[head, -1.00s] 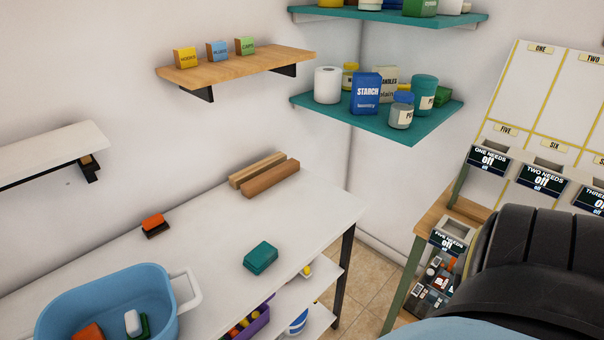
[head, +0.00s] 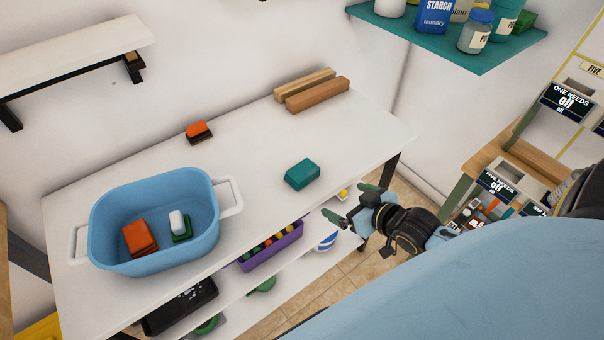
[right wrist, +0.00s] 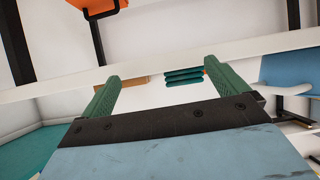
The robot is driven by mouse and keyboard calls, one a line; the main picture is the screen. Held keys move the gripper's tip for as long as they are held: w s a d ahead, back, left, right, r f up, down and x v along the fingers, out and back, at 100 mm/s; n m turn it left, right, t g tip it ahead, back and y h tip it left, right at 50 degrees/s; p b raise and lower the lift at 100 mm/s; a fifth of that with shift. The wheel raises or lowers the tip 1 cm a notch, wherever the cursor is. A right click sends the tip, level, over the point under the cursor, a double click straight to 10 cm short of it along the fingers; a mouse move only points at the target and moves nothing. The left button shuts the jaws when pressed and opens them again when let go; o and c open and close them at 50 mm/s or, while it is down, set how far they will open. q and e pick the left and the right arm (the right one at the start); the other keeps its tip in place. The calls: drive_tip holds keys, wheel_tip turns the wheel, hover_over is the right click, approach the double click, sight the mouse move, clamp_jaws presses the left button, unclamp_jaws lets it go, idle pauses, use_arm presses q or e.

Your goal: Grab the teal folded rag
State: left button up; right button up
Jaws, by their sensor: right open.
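The teal folded rag (head: 302,174) lies flat on the white tabletop, near its front edge and right of the blue basin. It also shows in the right wrist view (right wrist: 184,76), beyond and between the two green fingers. My right gripper (head: 346,203) is open and empty, to the right of the rag and apart from it, just off the table's front edge. Its open fingers (right wrist: 160,72) show in the right wrist view. My left gripper is in neither view.
The blue basin (head: 155,262) holds an orange folded rag (head: 139,238) and a white-and-green brush (head: 179,226). An orange-topped block (head: 199,132) and wooden bars (head: 318,95) lie farther back. A purple bin (head: 272,250) is on the shelf below. The tabletop around the rag is clear.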

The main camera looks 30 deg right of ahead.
drive_tip(key=t+y, duration=0.1)
approach(307, 174)
drive_tip(key=d, duration=0.1)
drive_tip(key=shift+n, duration=0.4)
drive_tip(key=b+x, duration=0.1)
drive_tip(key=x, duration=0.5)
drive_tip(key=shift+w+a, duration=0.1)
drive_tip(key=shift+w, duration=0.15)
drive_tip(key=x, duration=0.1)
drive_tip(key=b+x, duration=0.1)
drive_tip(key=x, duration=0.3)
drive_tip(key=shift+a+f+b, duration=0.1)
drive_tip(key=shift+a+b, duration=0.25)
drive_tip(key=shift+a, duration=0.1)
drive_tip(key=shift+w+f, duration=0.15)
drive_tip(key=shift+w, duration=0.15)
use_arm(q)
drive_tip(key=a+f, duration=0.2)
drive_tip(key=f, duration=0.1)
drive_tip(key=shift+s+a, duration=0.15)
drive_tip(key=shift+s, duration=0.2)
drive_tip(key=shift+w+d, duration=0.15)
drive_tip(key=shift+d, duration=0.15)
use_arm(e)
drive_tip(key=c, duration=1.1)
